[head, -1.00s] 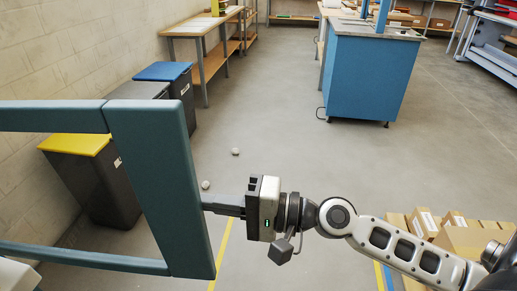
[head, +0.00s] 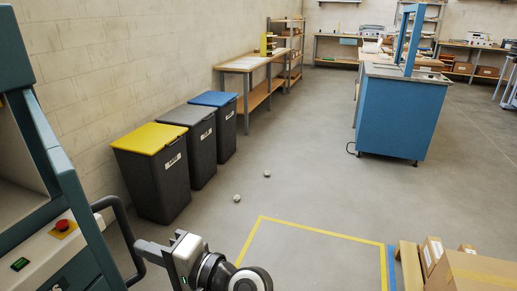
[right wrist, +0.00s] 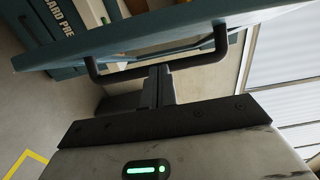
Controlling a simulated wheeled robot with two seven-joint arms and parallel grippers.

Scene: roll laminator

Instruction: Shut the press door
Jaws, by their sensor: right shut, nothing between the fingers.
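The blue-green press (head: 15,60) stands at the left edge of the head view. Its door (head: 70,180) shows as a narrow slanting frame close to the press front; I cannot tell how wide any gap is. A black bar handle (head: 124,232) sticks out from the door. My right gripper (head: 146,250) is shut, with its fingertips at the handle. In the right wrist view the door (right wrist: 130,38) crosses the top, and the shut fingers (right wrist: 160,82) meet the black handle (right wrist: 200,60) without gripping it. My left gripper is not in view.
A red stop button (head: 63,227) sits on the press panel. Bins with yellow (head: 150,138), grey and blue lids line the wall. Cartons (head: 470,270) lie on a pallet at lower right. Two small pale lumps lie on the floor; the floor inside the yellow line is clear.

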